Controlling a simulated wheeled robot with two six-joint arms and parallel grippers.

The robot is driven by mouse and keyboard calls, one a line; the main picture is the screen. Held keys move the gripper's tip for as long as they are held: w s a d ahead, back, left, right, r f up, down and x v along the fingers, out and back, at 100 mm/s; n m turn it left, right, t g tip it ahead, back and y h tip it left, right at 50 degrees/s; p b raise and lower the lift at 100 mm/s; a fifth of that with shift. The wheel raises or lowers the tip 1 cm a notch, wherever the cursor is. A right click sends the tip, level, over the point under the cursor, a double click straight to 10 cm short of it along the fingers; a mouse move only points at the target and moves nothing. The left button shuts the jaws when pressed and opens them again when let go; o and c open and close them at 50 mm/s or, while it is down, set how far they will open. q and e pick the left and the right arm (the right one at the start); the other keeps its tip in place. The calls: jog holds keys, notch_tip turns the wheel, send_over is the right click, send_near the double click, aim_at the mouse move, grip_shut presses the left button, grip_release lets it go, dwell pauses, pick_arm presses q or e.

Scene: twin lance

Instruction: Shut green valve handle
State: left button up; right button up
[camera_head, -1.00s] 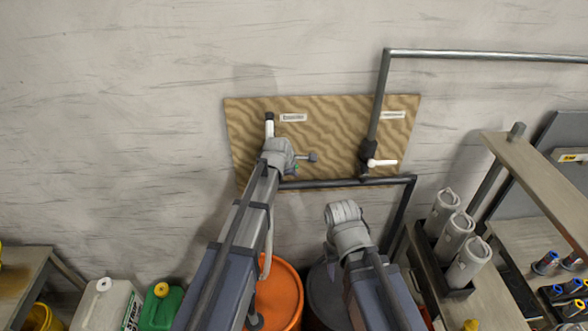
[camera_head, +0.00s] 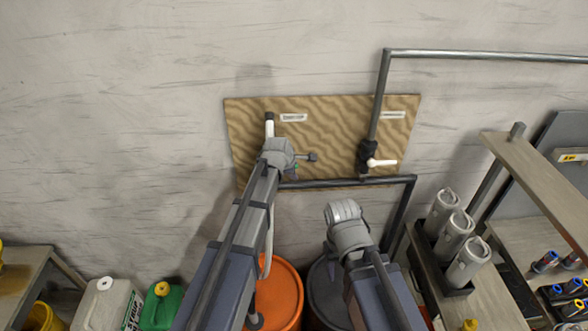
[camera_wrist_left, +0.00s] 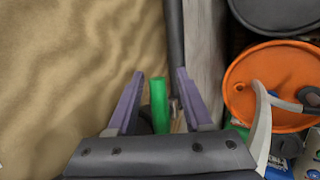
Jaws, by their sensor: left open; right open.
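The green valve handle (camera_wrist_left: 159,105) stands between the two purple fingers of my left gripper (camera_wrist_left: 160,95) in the left wrist view. The fingers are open, with a visible gap on each side of the handle. In the head view my left gripper (camera_head: 292,168) is at the wooden board (camera_head: 330,135), below a white pipe (camera_head: 269,128), and its wrist hides most of the green handle. My right gripper (camera_head: 343,218) hangs in front of the wall below the board, apart from the valves; its fingers are mostly hidden from this view.
A second valve with a white handle (camera_head: 383,163) sits on the dark pipe at the board's right. An orange drum (camera_head: 283,290) and a dark drum (camera_head: 318,290) stand below. A rack of grey canisters (camera_head: 455,235) is on the right.

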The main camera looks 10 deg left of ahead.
pick_arm(q)
jog(key=s+a+r+p, duration=0.1)
jog(key=s+r, duration=0.1)
jog(key=s, duration=0.5)
jog(key=s+a+r+p, duration=0.1)
jog(key=s+a+p, duration=0.1)
jog(key=s, duration=0.5)
jog(key=shift+s+r, duration=0.25)
jog(key=shift+r, duration=0.1)
jog(key=s+d+f+m+g+y+b, duration=0.1)
jog(key=s+d+f+m+g+b, duration=0.1)
jog(key=s+f+m+b, duration=0.4)
jog(key=s+d+f+m+g+y+b, duration=0.1)
jog(key=s+d+f+m+g+b, duration=0.2)
jog(key=s+f+m+b, duration=0.3)
jog(key=s+d+f+m+g+b, duration=0.2)
jog(key=s+f+m+b, duration=0.4)
jog(key=f+m+b, duration=0.5)
notch_tip(320, 180, down, 5)
jog(key=shift+s+d+f+y+b, duration=0.2)
jog(key=shift+s+d+y+b, duration=0.05)
jog(key=shift+d+y+b, duration=0.25)
jog(key=shift+c, duration=0.3)
